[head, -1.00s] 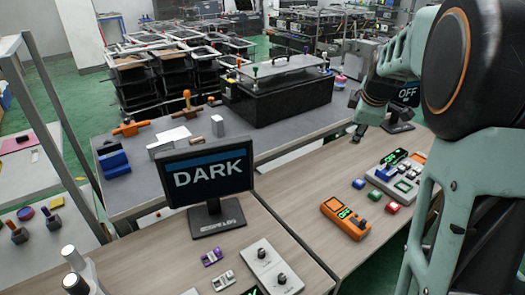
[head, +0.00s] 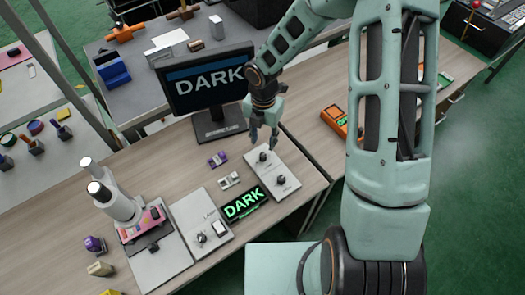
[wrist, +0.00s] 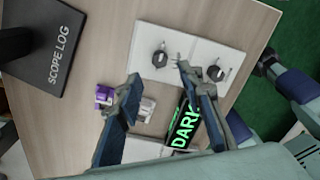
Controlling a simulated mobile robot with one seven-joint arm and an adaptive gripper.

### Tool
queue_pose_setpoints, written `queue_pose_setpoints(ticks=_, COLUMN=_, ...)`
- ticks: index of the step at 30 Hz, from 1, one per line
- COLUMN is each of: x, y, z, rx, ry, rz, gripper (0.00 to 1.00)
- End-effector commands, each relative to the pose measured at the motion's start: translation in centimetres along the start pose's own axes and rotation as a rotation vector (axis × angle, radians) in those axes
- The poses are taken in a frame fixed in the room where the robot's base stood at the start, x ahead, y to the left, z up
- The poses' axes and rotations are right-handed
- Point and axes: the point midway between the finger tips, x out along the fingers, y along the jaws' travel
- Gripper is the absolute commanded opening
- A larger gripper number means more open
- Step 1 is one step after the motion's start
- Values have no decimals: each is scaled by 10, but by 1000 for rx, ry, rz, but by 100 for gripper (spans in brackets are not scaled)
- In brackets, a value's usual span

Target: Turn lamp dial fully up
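A light panel with faint lettering that seems to read LAMP (head: 200,225) lies on the wooden bench, with a dark dial (head: 202,238) and a switch (head: 219,228). A second white panel (head: 272,170) carries two dark dials, the rear one (head: 263,157) and the front one (head: 281,180); they also show in the wrist view as the left dial (wrist: 160,58) and right dial (wrist: 215,73). I cannot tell for sure which dial is the lamp's. My gripper (head: 263,138) is open and empty, pointing down above the rear edge of the two-dial panel, apart from its dials.
A small display (head: 243,204) reads DARK in green, as does the monitor (head: 210,78) in white behind it. A purple block (head: 218,159) and a pale block (head: 229,180) lie left of the two-dial panel. A white microscope-like device (head: 118,200) stands at left.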

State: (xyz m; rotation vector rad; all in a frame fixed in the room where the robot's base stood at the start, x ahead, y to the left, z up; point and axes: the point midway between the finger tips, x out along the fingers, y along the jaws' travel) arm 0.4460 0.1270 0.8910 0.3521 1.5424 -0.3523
Motion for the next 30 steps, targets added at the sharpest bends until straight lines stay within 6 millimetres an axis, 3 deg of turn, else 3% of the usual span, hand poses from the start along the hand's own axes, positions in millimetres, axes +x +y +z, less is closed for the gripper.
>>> queue_pose_setpoints(ticks=6, x=44, y=0, z=-1, rx=1, ry=3, rz=-2, gripper=35)
queue_pose_setpoints(ticks=12, x=69, y=0, z=0, rx=2, ry=1, rz=0, gripper=35)
queue_pose_setpoints(ticks=25, x=80, y=0, z=1, rx=4, ry=-1, rz=1, gripper=35)
queue_pose_setpoints(ticks=30, x=80, y=0, z=0, rx=4, ry=-1, rz=1, gripper=18)
